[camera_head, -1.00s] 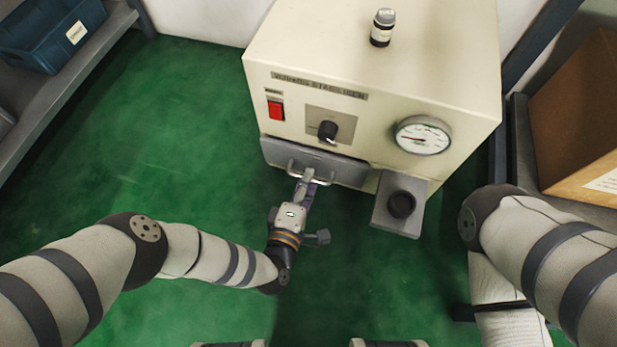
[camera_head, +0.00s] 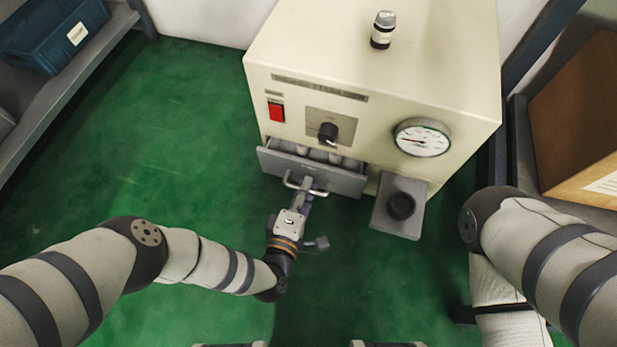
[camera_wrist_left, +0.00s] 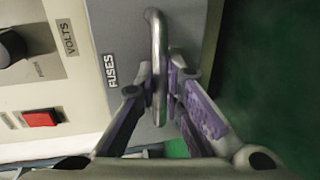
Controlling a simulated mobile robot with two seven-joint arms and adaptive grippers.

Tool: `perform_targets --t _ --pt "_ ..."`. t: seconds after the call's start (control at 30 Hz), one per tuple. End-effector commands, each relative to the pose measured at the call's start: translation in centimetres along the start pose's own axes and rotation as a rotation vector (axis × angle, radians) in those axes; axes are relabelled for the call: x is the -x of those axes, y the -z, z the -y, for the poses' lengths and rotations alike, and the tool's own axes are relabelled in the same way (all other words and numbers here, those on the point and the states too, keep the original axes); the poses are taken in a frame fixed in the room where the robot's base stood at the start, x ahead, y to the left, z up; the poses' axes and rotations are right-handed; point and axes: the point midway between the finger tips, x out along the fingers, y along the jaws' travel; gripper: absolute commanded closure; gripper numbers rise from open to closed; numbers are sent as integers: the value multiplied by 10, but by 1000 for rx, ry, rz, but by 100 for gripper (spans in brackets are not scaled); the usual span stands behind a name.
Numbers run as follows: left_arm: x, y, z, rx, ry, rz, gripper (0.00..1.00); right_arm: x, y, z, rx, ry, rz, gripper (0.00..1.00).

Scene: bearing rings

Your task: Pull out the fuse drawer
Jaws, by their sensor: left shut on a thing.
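The grey fuse drawer (camera_head: 318,176) is in the lower front of the cream cabinet (camera_head: 390,60). It stands partly open, and pale items show inside behind its front. Its metal bar handle (camera_head: 291,182) also shows in the left wrist view (camera_wrist_left: 157,45), beside the "FUSES" label (camera_wrist_left: 110,70). My left gripper (camera_head: 308,184) is shut on the handle; its purple-lined fingers (camera_wrist_left: 160,95) lie on either side of the bar. My right arm (camera_head: 540,240) is at the right; its gripper is out of view.
A black knob (camera_head: 328,132), a red switch (camera_head: 276,111) and a gauge (camera_head: 422,138) are on the cabinet front. A grey ledge with a black round part (camera_head: 401,205) juts out right of the drawer. A small bottle (camera_head: 382,30) stands on top. Green floor lies clear at left.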

Motion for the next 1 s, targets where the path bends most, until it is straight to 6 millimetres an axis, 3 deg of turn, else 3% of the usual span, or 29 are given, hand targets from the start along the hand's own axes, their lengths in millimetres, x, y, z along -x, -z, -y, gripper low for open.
perform_targets --t 0.3,0.53,0.7,1.0 --pt "72 0 13 0 1 1 100 9 -14 -2 -5 -2 -4 60" --pt "116 0 24 1 0 1 100 12 -18 -3 -7 -2 -7 60" --pt "138 0 28 1 -2 0 100 13 -19 -3 -7 -3 -8 60" --pt "153 0 32 0 -3 -1 100 13 -20 -3 -8 -3 -9 60"
